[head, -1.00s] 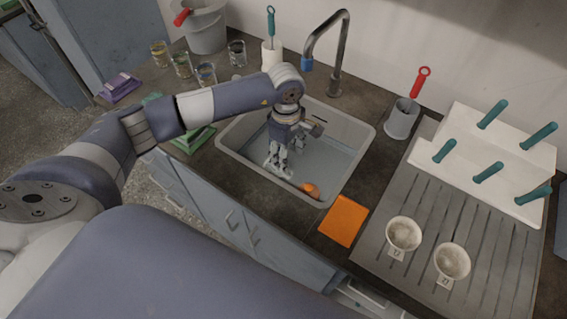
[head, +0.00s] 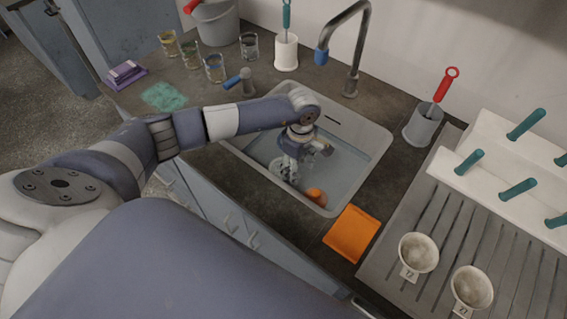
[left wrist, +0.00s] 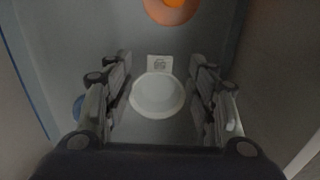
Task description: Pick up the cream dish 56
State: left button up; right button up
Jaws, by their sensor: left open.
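A pale round dish (left wrist: 158,96) with a small tag (left wrist: 159,63) lies in the sink in the left wrist view; the tag's number is too blurred to read. My left gripper (left wrist: 160,110) is open, its fingers on either side of the dish from this view and none visibly closed on it. In the head view my left gripper (head: 288,172) points down inside the grey sink (head: 375,152), and it largely hides the dish. My right gripper is not in view.
An orange round object (head: 315,195) lies in the sink beside my gripper and shows in the wrist view (left wrist: 172,8). A faucet (head: 350,50) stands behind. Two tagged pale dishes (head: 418,252) (head: 472,288) sit on the grooved board. An orange cloth (head: 351,233) lies by the sink.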

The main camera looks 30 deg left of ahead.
aim_at(299, 177)
pick_arm(q)
jog(key=f, duration=0.3)
jog(key=f+p, duration=0.1)
jog(key=shift+d+f, duration=0.2)
jog(key=shift+d, duration=0.1)
jog(key=shift+f, duration=0.4)
grip_shut()
